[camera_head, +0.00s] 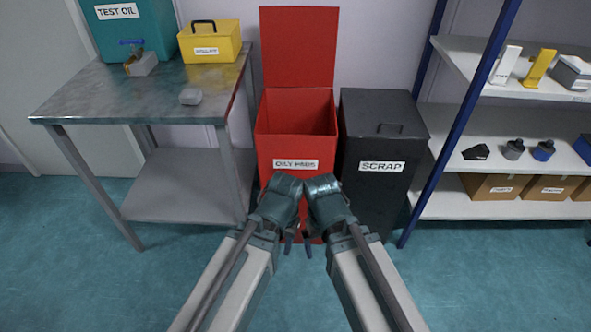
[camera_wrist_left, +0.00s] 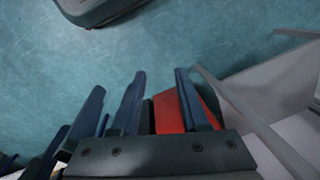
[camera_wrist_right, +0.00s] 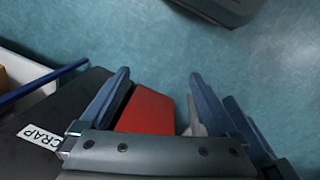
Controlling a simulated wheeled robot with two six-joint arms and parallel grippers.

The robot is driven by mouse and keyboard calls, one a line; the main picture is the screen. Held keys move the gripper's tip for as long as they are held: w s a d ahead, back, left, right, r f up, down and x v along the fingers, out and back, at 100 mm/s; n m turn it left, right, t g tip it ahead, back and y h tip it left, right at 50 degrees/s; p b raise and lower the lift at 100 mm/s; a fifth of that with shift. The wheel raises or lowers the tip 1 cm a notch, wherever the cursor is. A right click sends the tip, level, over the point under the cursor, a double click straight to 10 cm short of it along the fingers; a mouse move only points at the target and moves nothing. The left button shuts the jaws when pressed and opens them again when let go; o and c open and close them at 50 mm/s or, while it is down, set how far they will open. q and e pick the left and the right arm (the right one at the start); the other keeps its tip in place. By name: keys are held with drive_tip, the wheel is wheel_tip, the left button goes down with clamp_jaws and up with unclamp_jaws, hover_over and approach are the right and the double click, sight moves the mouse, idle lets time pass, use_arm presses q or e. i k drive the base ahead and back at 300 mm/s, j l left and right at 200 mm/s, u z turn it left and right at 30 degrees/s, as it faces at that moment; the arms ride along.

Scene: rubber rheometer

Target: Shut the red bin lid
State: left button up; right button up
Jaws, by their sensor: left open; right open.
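The red bin (camera_head: 295,150), labelled OILY PARTS or similar, stands on the floor between the table and the black bin. Its red lid (camera_head: 298,48) stands upright at the back, so the bin is open. My left gripper (camera_head: 288,243) and right gripper (camera_head: 307,240) are side by side, low in front of the bin's front face. Both are open with nothing between the fingers. Part of the red bin shows behind the fingers in the left wrist view (camera_wrist_left: 168,113) and in the right wrist view (camera_wrist_right: 147,110).
A black SCRAP bin (camera_head: 382,150), lid down, stands close at the right. A steel table (camera_head: 110,100) at the left bears a yellow box (camera_head: 209,42), a teal TEST OIL container (camera_head: 125,30) and a small grey block (camera_head: 190,96). Shelves (camera_head: 470,120) stand far right.

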sight(298, 43)
drive_tip(key=i+l, duration=0.2)
drive_tip(key=i, duration=0.15)
drive_tip(key=i+l, duration=0.15)
drive_tip(key=i, duration=0.2)
drive_tip(key=i+l, duration=0.2)
drive_tip(key=i, duration=0.2)
